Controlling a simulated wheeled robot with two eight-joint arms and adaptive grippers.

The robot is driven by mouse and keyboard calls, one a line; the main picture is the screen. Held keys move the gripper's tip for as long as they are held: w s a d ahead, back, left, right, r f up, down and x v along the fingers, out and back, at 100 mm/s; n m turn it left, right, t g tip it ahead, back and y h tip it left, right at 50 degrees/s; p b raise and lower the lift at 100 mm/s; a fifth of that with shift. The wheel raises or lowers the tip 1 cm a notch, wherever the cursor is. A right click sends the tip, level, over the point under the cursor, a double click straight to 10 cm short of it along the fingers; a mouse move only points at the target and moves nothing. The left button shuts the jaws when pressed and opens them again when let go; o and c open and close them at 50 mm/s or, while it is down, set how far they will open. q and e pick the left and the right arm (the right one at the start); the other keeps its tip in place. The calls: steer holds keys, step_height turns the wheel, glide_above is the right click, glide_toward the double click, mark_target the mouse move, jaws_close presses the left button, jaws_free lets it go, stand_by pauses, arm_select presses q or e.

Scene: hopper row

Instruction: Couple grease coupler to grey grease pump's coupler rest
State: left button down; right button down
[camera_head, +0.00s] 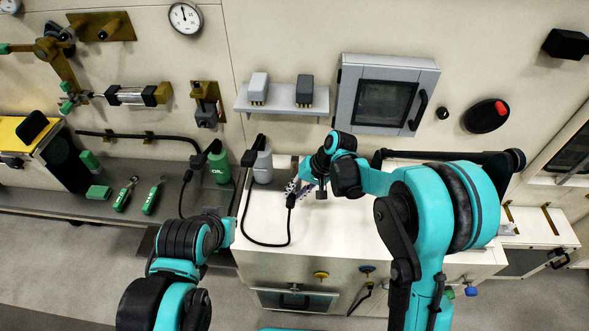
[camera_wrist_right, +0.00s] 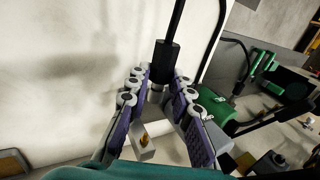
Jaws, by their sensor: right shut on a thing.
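The grey grease pump (camera_head: 262,166) stands on the white counter left of my right gripper, with a black head and a black hose looping over the counter. The hose rises to the dark grease coupler (camera_head: 291,200) at my right gripper (camera_head: 301,187). In the right wrist view, the fingers of my right gripper (camera_wrist_right: 160,103) are shut on the black coupler (camera_wrist_right: 167,62), its hose leading up. A small grey block with a brass-coloured fitting (camera_wrist_right: 144,141) shows beyond the fingers; I cannot tell whether it is the coupler rest. My left arm ends at the lower left; its fingers do not show.
A green oil pump (camera_head: 219,166) with its own hose stands left of the grey one; it also shows in the right wrist view (camera_wrist_right: 214,104). A wall shelf (camera_head: 282,109) and a grey cabinet (camera_head: 387,96) are behind. The counter front (camera_head: 340,238) is clear.

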steer(key=shift+w+d, duration=0.1)
steer(key=shift+w, duration=2.7)
steer(key=shift+b, duration=0.4)
steer(key=shift+w, duration=0.15)
steer(key=shift+w, duration=1.2)
